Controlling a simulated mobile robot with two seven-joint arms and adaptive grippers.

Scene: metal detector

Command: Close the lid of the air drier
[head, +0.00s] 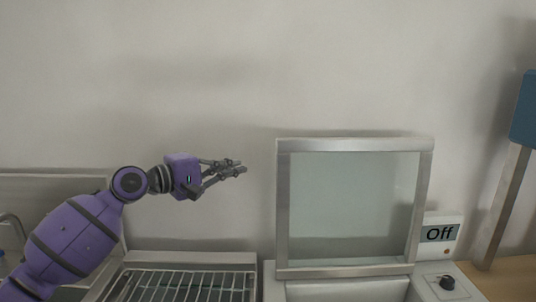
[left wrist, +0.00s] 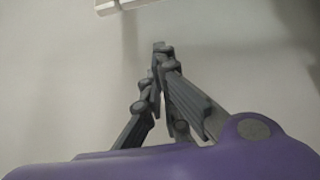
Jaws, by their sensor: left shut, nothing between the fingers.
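The air drier's lid (head: 352,205) is a square metal frame with a clear pane. It stands upright, raised at the back of the white air drier body (head: 385,290) at the lower right of the head view. My left gripper (head: 242,168) is shut and empty, in the air to the left of the lid and apart from it. In the left wrist view its fingers (left wrist: 160,48) meet against the plain wall. A pale bar-shaped edge (left wrist: 128,4) shows at the top of that view; I cannot tell what it belongs to. My right gripper is not in view.
A wire rack (head: 190,286) in a metal tray lies below my left gripper. An "Off" display (head: 440,234) and a black knob (head: 446,283) are right of the lid. A blue-topped post (head: 502,205) stands at the far right. The wall behind is bare.

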